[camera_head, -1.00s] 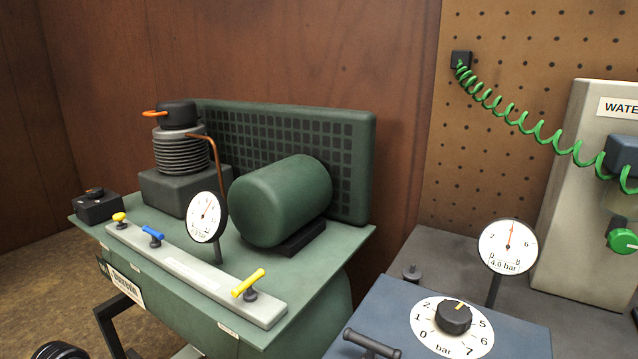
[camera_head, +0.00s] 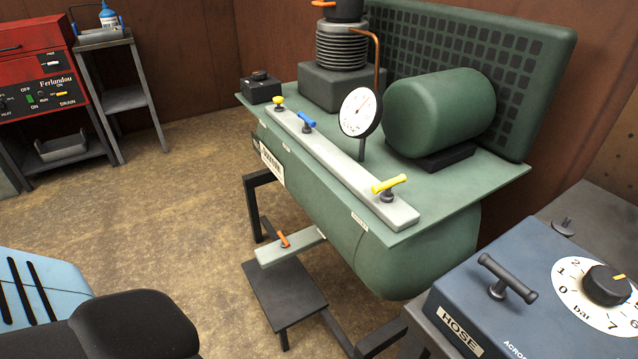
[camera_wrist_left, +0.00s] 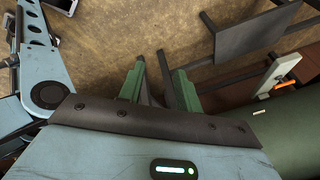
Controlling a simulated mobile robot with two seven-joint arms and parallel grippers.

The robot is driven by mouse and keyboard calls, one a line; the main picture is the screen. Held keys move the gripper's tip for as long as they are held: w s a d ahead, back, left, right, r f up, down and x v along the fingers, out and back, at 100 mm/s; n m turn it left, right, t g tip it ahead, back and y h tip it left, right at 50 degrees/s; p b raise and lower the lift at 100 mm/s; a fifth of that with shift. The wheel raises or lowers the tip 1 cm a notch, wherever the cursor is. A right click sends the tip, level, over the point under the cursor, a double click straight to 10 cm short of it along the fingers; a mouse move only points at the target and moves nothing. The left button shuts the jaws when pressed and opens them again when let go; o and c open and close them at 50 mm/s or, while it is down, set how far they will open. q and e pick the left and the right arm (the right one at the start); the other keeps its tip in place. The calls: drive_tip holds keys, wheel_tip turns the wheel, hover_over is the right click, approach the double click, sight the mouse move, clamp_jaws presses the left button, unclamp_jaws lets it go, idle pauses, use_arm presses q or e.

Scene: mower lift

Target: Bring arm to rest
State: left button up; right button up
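My left gripper (camera_wrist_left: 160,85) shows in the left wrist view. Its two green fingers stand apart with a gap between them, above the brown floor. A thin dark bar shows in the gap; I cannot tell whether it belongs to the fingers. I see nothing clearly held. A blue arm link of mine is at the left of that view. Neither gripper shows in the head view, and my right gripper is in neither current view.
A green compressor (camera_head: 440,110) with a gauge (camera_head: 360,111) and a valve rail (camera_head: 340,170) stands ahead. A blue hose box (camera_head: 470,290) is at lower right. A red machine (camera_head: 40,72) and a small shelf (camera_head: 122,98) are at left. Floor (camera_head: 190,200) between is open.

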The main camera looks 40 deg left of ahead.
use_arm(q)
drive_tip(key=s+d+n+t, duration=0.1)
drive_tip(key=s+d+n, duration=0.3)
drive_tip(key=d, duration=0.5)
drive_tip(key=s+d+n+t, duration=0.1)
drive_tip(key=d+n, duration=0.4)
drive_tip(key=d, duration=0.4)
drive_tip(key=w+r+t+p, duration=0.1)
drive_tip(key=w+r+p, duration=0.1)
drive_tip(key=r+p, duration=0.7)
drive_tip(key=w+r+t+p, duration=0.1)
drive_tip(key=w+r+p, duration=0.2)
drive_tip(key=r+p, duration=0.7)
drive_tip(key=shift+w+a+r+h+p, duration=0.15)
drive_tip(key=shift+w+r+h+p, duration=0.15)
drive_tip(key=shift+h, duration=0.1)
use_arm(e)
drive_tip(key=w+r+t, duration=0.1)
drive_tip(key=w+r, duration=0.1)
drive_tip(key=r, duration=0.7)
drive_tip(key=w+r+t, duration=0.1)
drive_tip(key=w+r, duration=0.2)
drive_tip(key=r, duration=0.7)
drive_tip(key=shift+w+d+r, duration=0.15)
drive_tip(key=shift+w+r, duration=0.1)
